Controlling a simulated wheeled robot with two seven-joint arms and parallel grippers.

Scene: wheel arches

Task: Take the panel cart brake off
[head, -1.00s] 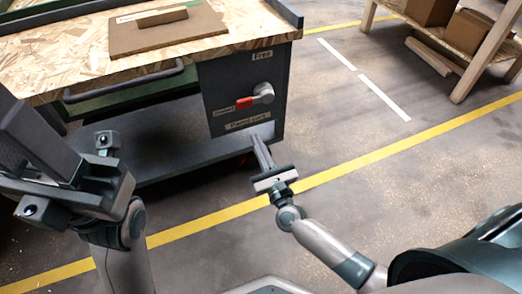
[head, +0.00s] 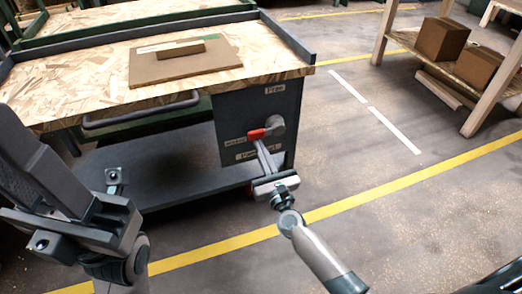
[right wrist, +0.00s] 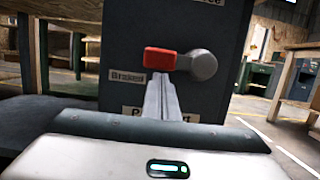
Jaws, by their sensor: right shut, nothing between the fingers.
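The panel cart (head: 60,128) stands ahead with a dark end panel. On that panel is a brake lever with a red grip (head: 257,134) and a round grey hub (head: 274,126). The lever lies level, its red grip pointing left toward the "Braked" label; it also shows in the right wrist view (right wrist: 160,60). A "Free" label (head: 275,89) is above the hub. My right gripper (head: 262,147) is shut and empty, its fingertips just under the red grip; I cannot tell whether they touch. My left gripper (head: 113,180) is at the left, its fingers not clearly shown.
A brown board with a block (head: 185,65) lies on the cart's wooden top. A low grey shelf (head: 150,172) runs under the cart. A wooden rack with cardboard boxes (head: 442,39) stands at the right. The floor between is clear, with yellow and white lines.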

